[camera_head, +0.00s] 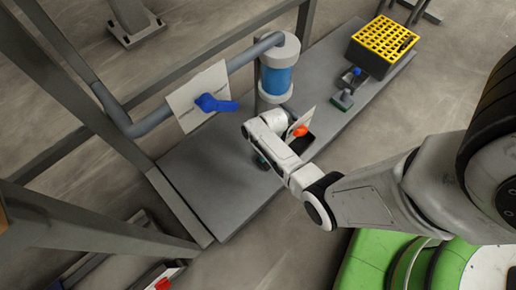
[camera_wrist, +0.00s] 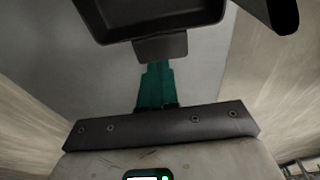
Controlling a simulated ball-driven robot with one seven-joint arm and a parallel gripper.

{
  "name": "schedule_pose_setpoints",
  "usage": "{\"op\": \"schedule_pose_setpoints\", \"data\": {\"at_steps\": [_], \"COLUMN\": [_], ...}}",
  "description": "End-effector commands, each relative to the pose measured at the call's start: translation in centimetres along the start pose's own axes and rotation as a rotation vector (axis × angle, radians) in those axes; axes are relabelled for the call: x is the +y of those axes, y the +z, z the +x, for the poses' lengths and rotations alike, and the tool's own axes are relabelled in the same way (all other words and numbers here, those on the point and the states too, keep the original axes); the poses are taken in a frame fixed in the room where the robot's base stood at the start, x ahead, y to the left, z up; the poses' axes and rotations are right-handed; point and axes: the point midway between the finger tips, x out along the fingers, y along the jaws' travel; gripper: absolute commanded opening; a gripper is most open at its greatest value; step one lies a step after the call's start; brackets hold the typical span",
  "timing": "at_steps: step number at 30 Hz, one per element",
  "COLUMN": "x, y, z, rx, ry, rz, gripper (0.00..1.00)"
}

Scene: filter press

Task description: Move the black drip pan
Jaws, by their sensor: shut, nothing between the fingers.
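The black drip pan (camera_head: 303,144) is on the grey bench, partly hidden behind my white arm in the head view. In the wrist view the pan (camera_wrist: 150,18) fills the top, with its short tab (camera_wrist: 160,47) towards me. My gripper (camera_wrist: 156,68) shows as teal fingers held together, empty, with their tips just short of the tab in the picture. Whether they touch it I cannot tell. In the head view my gripper (camera_head: 262,160) is mostly hidden by the arm, left of the pan.
The grey bench (camera_head: 215,185) is clear at its near left. An orange knob (camera_head: 300,130) with a white plate is beside the pan. A blue filter housing (camera_head: 277,78), a blue-handled valve (camera_head: 215,103) and pipe stand behind. A yellow-topped crate (camera_head: 383,45) is farther right.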

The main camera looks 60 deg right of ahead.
Motion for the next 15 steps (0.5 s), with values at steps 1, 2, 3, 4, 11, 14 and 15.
{"op": "schedule_pose_setpoints", "data": {"at_steps": [1, 2, 3, 4, 11, 14, 15], "x": [0.0, 0.0, 0.0, 0.0, 0.0, 0.0, -0.1], "y": [0.0, 0.0, 0.0, 0.1, 0.2, 0.3, 0.3], "z": [-1.6, -2.2, -3.0, -3.6, -7.2, -8.1, -8.2], "rx": [-0.001, -0.001, -0.001, -0.002, -0.003, -0.003, -0.003], "ry": [0.003, 0.003, 0.002, 0.003, 0.003, 0.002, 0.002], "rz": [0.001, 0.001, 0.002, 0.002, 0.003, 0.004, 0.004], "gripper": [0.0, 0.0, 0.0, 0.0, 0.0, 0.0, 0.0]}}
